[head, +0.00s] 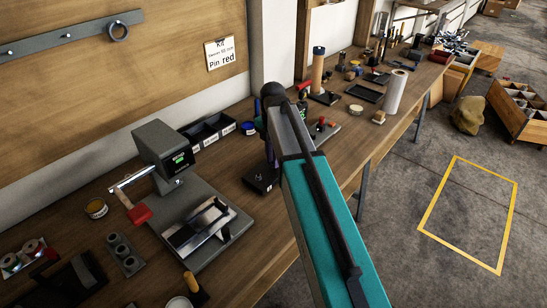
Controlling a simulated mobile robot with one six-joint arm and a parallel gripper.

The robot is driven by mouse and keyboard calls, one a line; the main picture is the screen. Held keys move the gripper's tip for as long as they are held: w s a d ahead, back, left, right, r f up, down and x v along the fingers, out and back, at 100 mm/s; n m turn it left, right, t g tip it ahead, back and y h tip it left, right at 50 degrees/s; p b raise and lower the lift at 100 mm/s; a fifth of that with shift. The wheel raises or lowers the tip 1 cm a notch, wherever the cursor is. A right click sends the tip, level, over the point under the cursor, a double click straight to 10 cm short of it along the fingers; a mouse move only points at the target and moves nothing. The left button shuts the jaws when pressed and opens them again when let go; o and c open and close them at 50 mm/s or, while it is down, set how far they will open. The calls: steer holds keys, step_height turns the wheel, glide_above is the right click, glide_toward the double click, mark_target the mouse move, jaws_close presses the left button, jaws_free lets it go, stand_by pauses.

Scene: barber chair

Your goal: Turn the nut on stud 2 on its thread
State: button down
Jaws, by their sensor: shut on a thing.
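My arm's teal and grey link crosses the middle of the head view and covers part of the bench. My gripper cannot be made out; it is hidden behind this link. Stud 2 and its nut cannot be made out either. A small black block (261,181) stands on the bench just left of the link, with dark upright parts above it. I cannot tell whether those belong to it or to my arm. A grey plate with red-topped pieces (325,128) shows just right of the link, partly covered.
A sign (226,53) on the wall reads "Pin red". The floor inside the yellow outline (460,250) is clear.

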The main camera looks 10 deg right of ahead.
steer(key=m+p, duration=0.2)
steer(key=m, duration=0.4)
steer(key=shift+w+r, duration=0.1)
steer(key=shift+r, duration=0.05)
steer(key=m+p, duration=0.2)
steer(key=m, duration=0.4)
steer(key=m+p, duration=0.1)
steer(key=m, duration=0.5)
steer(key=m+p, duration=0.1)
steer(key=m, duration=0.5)
steer(key=shift+m, duration=0.3)
steer(key=m, duration=0.6)
steer(key=shift+p, duration=0.35)
steer(key=m, duration=1.3)
steer(key=shift+a+p, duration=0.1)
steer(key=shift+p, duration=0.2)
steer(key=shift+m, duration=3.2)
